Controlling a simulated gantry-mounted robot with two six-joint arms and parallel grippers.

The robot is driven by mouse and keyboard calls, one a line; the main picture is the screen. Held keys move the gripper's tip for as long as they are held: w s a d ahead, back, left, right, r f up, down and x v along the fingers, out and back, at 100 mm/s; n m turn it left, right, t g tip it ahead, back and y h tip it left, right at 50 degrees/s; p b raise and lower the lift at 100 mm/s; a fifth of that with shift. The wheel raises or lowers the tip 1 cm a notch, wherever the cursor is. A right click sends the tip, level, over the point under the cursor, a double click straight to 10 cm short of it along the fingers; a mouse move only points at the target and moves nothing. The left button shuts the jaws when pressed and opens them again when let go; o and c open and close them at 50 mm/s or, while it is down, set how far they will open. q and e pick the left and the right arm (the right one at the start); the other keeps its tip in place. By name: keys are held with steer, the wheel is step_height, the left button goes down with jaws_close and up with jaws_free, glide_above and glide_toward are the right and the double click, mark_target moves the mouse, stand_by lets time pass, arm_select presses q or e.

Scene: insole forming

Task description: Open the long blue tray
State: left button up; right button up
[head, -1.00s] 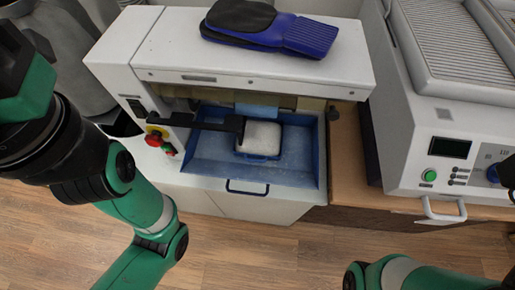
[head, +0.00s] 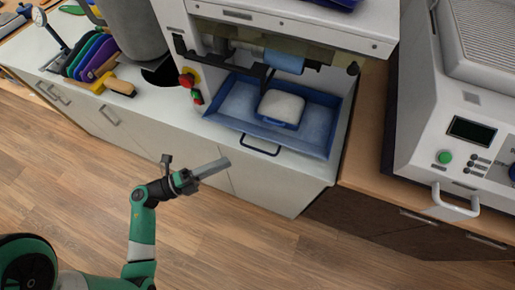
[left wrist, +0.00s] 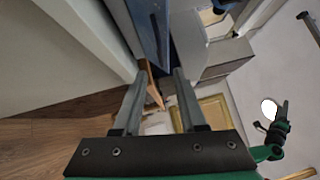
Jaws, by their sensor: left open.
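The white machine (head: 290,35) stands over the tray, with a red and green switch (head: 190,85) at its left. Another white machine with a front handle (head: 455,205) stands at the right. Coloured insoles (head: 95,55) stand on the left counter. The floor in front is clear.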

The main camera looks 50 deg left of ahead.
mark_target(256, 149)
arm_select(q)
steer(key=b+x, duration=0.1)
steer(key=x, duration=1)
steer(key=shift+r, duration=0.1)
steer(key=shift+c, duration=0.2)
jaws_close()
stand_by(0.8)
